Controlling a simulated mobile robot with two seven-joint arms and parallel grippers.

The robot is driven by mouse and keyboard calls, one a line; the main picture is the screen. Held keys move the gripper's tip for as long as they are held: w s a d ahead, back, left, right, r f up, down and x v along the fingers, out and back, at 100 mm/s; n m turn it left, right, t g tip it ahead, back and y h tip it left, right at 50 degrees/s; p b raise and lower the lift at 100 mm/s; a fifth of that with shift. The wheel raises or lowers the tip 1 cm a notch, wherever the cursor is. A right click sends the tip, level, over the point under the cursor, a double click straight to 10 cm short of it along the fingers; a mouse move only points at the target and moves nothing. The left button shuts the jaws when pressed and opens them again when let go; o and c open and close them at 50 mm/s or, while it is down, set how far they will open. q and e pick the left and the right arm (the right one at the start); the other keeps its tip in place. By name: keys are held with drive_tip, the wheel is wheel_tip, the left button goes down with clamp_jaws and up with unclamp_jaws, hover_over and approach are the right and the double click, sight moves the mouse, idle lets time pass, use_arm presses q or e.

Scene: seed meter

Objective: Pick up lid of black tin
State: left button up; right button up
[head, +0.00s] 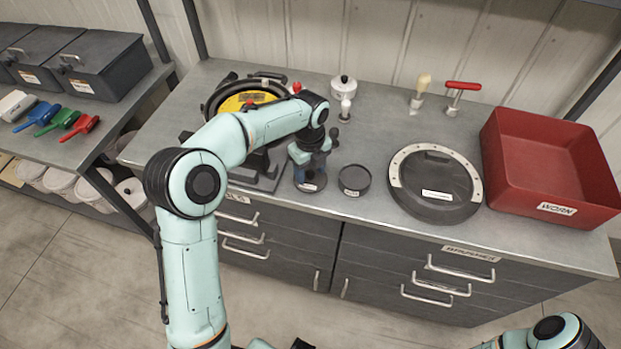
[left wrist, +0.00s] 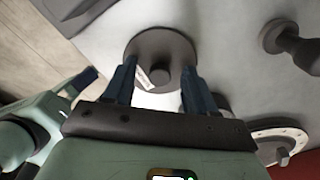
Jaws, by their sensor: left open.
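A small round black tin (head: 311,184) with a label stands near the front edge of the bench, partly hidden under my left gripper (head: 312,160). In the left wrist view its round dark lid (left wrist: 150,45) shows with a short knob (left wrist: 160,75) in the middle. My left gripper (left wrist: 157,88) is open, pointing down, with one blue finger on each side of the knob. I cannot tell whether the fingers touch the lid. My right gripper is out of view; only part of the right arm shows at the bottom right.
A second small round dark container (head: 354,180) stands close to the right of the tin. A large round plate (head: 435,184) with a pale rim and a red bin (head: 551,165) stand farther right. A yellow and black device (head: 245,98) is behind on the left.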

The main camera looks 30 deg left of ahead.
use_arm(q)
clamp_jaws()
